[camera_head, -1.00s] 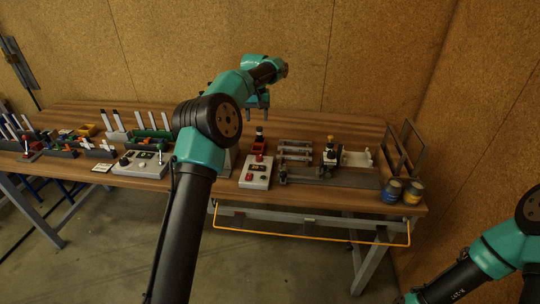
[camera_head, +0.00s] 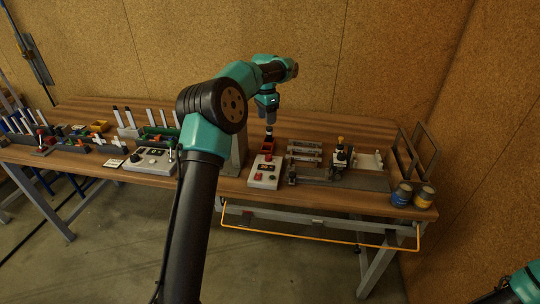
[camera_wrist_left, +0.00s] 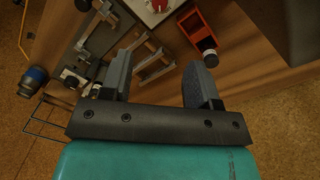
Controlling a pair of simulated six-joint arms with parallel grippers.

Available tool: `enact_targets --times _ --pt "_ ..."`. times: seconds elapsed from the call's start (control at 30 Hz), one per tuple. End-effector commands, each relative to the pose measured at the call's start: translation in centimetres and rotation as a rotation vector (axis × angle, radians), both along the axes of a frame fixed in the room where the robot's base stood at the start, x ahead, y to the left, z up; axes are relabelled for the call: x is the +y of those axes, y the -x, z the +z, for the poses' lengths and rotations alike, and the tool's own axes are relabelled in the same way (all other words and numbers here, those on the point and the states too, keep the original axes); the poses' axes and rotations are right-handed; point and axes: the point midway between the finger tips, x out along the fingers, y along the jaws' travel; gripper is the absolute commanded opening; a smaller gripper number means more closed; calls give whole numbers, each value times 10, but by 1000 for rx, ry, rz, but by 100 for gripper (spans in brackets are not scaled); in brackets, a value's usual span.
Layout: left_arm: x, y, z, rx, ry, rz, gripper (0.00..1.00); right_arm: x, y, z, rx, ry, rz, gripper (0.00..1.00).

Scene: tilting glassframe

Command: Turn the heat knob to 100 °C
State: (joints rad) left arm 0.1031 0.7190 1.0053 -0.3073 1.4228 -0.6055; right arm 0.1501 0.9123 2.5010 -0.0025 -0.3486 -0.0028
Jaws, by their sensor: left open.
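The white control box (camera_head: 264,172) stands near the front edge of the bench, with a small dark display, a red button (camera_head: 259,177) and a small dark knob (camera_head: 272,180). I cannot read any marks on it. Part of the box and a red button (camera_wrist_left: 158,5) show at the top of the left wrist view. My left gripper (camera_head: 267,116) points down above the bench, behind the box. In the wrist view its two fingers (camera_wrist_left: 158,85) are apart with nothing between them. My right gripper is out of view.
A red holder (camera_head: 268,146) with a dark-capped piece stands just behind the box, below my left gripper. Metal rails and a fixture (camera_head: 340,155) lie to the right. Another control box (camera_head: 150,160) stands left. Blue and yellow cans (camera_head: 402,195) stand at the right edge.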

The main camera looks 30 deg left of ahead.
Motion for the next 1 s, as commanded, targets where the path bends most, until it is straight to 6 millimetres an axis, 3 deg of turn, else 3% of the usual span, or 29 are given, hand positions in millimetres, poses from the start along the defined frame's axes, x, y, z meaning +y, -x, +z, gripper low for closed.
enact_targets --times 0.17,0.37,1.0 --pt "0 0 -3 0 0 1 56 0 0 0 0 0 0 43" --pt "-1 0 -21 2 0 1 56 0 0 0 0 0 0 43" --pt "-6 4 -127 4 0 2 56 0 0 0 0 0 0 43"
